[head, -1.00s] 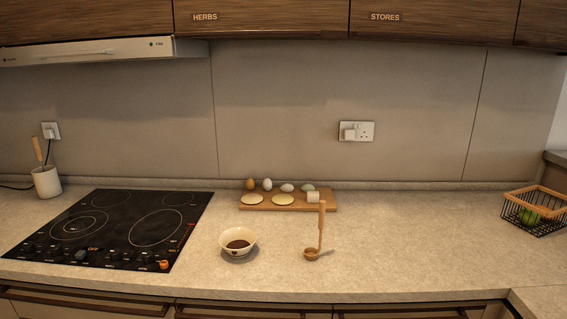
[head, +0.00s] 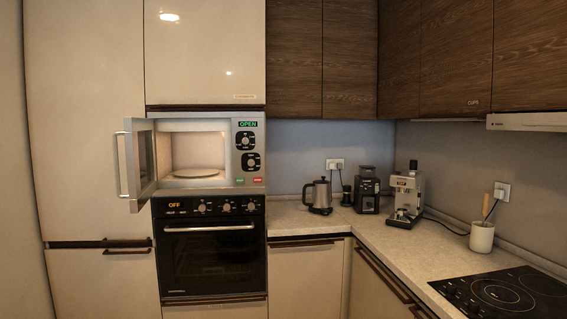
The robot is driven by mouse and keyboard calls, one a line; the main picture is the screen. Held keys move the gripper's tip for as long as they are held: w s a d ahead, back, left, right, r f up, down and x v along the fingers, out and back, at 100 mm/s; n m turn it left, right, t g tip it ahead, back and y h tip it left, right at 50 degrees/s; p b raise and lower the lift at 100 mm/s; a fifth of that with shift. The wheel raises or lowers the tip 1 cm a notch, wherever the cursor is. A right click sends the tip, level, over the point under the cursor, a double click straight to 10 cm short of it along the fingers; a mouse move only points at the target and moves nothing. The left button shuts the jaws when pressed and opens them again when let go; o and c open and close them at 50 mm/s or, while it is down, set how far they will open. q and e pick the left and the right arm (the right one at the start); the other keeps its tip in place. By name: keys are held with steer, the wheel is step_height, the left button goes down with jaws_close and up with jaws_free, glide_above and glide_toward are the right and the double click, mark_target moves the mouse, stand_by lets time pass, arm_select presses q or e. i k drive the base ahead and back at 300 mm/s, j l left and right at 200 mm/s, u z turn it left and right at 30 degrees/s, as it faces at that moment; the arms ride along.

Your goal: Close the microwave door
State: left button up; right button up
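The microwave (head: 250,195) is built into the tall cabinet on the left, above an oven. Its door (head: 146,160) stands open, hinged on the left side and swung out toward me. A vertical bar handle (head: 118,165) is on the door's outer left edge. The lit cavity shows a round turntable plate (head: 196,172) with nothing on it. The green display (head: 247,124) reads OPEN. Neither of my grippers shows in the head view.
The black oven (head: 212,255) below has a shut door and a protruding handle. A kettle (head: 319,197), a grinder (head: 367,190) and a coffee machine (head: 406,196) stand on the counter to the right. A hob (head: 500,296) is at the lower right. The room before the microwave looks clear.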

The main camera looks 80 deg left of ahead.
mark_target(138, 132)
steer(key=k+u, duration=0.1)
steer(key=u, duration=0.3)
steer(key=k+j+u, duration=0.1)
steer(key=u, duration=0.3)
steer(key=k+j+u, duration=0.1)
steer(key=u, duration=0.35)
steer(key=j+u, duration=0.15)
steer(key=u, duration=0.25)
steer(key=k+j+u, duration=0.2)
steer(key=j, duration=0.4)
steer(key=k+j+u, duration=0.15)
steer(key=j, duration=0.5)
steer(key=k+j+u, duration=0.2)
steer(key=j, duration=0.45)
steer(key=j+u, duration=0.15)
steer(key=j, duration=0.5)
